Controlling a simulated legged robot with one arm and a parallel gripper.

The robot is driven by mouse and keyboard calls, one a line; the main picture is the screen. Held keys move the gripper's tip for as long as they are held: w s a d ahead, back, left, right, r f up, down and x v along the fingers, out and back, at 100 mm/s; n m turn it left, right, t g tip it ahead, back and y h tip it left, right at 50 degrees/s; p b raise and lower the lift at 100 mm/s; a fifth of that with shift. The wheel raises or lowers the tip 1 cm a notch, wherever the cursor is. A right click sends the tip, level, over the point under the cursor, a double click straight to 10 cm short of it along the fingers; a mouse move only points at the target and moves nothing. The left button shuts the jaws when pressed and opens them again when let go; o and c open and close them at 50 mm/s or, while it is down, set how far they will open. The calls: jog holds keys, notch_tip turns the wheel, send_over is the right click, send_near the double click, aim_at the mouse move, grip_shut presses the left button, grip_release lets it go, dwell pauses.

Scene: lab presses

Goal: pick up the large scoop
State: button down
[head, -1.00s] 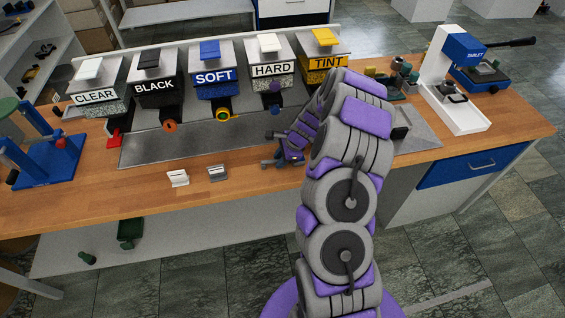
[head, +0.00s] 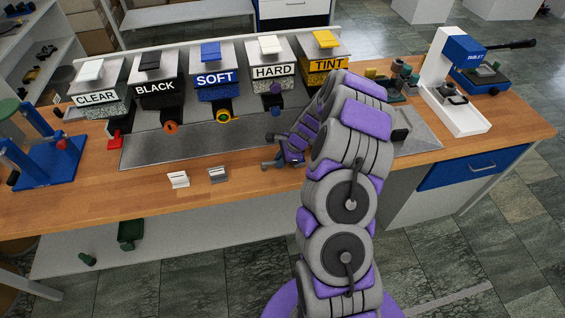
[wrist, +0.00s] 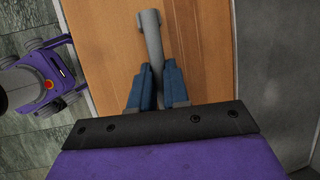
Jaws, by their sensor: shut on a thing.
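In the wrist view my gripper (wrist: 157,70) has its two blue fingers closed on a grey rounded bar (wrist: 150,35). In the head view my gripper (head: 283,158) is low over the bench, at the front edge of the grey tray (head: 190,150).
Dispensers labelled CLEAR, BLACK, SOFT (head: 216,79), HARD and TINT stand behind the tray. A white stand (head: 178,179) and a grey stand (head: 218,174) sit left of my gripper. A blue press (head: 50,160) is far left; a tablet press (head: 455,85) is right.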

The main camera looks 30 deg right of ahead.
jog(key=shift+r+p, duration=0.55)
jog(key=shift+r, duration=1.1)
jog(key=shift+s+r, duration=0.25)
jog(key=s+a+p, duration=0.1)
jog(key=s+a, duration=0.1)
jog(key=s, duration=0.5)
jog(key=s+a+r+p, duration=0.1)
jog(key=s, duration=0.7)
jog(key=shift+a, duration=0.35)
jog(key=shift+r, duration=0.15)
